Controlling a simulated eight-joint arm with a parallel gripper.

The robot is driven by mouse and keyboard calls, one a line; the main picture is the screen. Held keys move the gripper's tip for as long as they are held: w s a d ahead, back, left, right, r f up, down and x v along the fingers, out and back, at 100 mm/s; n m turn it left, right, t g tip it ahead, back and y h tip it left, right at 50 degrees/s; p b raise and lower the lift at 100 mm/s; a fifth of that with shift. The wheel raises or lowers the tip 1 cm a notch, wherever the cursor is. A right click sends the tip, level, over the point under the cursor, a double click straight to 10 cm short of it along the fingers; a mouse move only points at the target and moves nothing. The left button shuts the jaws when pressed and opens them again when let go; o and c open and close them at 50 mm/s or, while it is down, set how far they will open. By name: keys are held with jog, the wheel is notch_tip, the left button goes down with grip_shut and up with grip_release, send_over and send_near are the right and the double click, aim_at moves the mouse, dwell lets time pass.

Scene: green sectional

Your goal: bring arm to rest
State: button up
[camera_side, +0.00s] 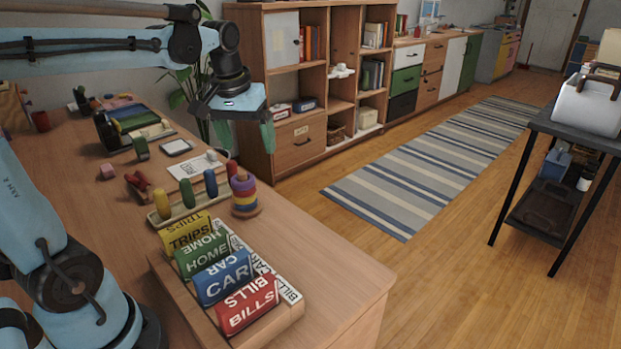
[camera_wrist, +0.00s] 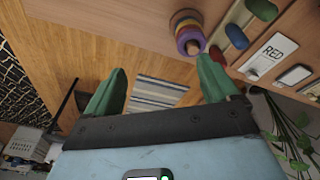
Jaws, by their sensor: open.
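My gripper (camera_side: 242,132) hangs in the air above the far right side of the desk, its green fingers pointing down in the side view. In the wrist view my gripper (camera_wrist: 160,92) shows its two green fingers spread apart with nothing between them. It touches no object that I can see. My light blue arm reaches across the top left of the side view, with its base at the lower left.
On the desk (camera_side: 340,262) are a wooden tray of labelled cards (camera_side: 222,277), a ring stacker (camera_side: 244,195), a peg board (camera_side: 163,222) and several small items. A shelf unit (camera_side: 300,90) stands behind. A dark side table (camera_side: 575,128) is at right; open floor lies between.

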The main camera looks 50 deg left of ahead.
jog(key=s+d+f+m+t, duration=0.2)
jog(key=s+d+m, duration=0.1)
jog(key=d, duration=0.2)
jog(key=s+d+f+m+t, duration=0.3)
jog(key=d, duration=0.3)
jog(key=shift+d+f+h, duration=0.15)
jog(key=shift+f+h, duration=0.15)
jog(key=shift+f, duration=0.05)
